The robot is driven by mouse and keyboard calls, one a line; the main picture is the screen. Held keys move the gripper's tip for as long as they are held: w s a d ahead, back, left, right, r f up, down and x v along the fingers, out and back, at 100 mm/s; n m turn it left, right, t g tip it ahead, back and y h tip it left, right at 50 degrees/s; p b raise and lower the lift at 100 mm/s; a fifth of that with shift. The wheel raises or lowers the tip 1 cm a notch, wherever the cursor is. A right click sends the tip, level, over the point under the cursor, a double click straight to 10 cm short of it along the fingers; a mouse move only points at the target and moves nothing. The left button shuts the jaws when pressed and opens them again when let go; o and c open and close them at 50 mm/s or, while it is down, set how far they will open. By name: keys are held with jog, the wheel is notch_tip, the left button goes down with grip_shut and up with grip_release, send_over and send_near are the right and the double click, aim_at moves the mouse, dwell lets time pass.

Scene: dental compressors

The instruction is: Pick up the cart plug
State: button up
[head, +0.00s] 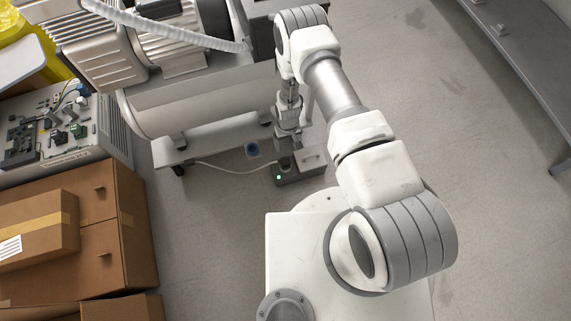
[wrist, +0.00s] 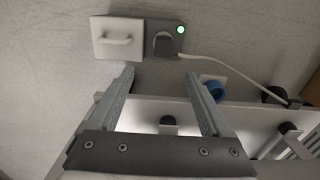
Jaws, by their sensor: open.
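The cart plug (wrist: 162,45), a dark round-ended plug with a white cable, sits in a grey floor outlet box (wrist: 150,24) in the wrist view. The plug also shows, partly covered by my gripper, in the head view (head: 284,163). My gripper (wrist: 158,75) is open and empty. Its fingers point toward the outlet box, with the plug just past the fingertips and roughly centred between them in the picture. No contact shows. In the head view my gripper (head: 287,142) hangs over the box, and I cannot tell its exact height.
The outlet box has a green light (wrist: 180,29) and a white handled cover (wrist: 117,42). The white cable (head: 225,170) runs to the compressor cart (head: 215,142). A blue round fitting (wrist: 215,90) is close by.

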jog(key=b, duration=0.3)
send_over(285, 161)
jog(key=f, duration=0.5)
jog(key=d+f, duration=0.1)
jog(key=f, duration=0.2)
jog(key=shift+w+f, duration=0.1)
jog(key=shift+w, duration=0.1)
jog(key=f+b, duration=0.1)
jog(key=f, duration=0.2)
jog(key=f+b, duration=0.1)
jog(key=f, duration=0.1)
jog(key=shift+s+a+f+b, duration=0.1)
jog(key=shift+s+a+b, duration=0.05)
jog(key=shift+a+b, duration=0.25)
grip_shut()
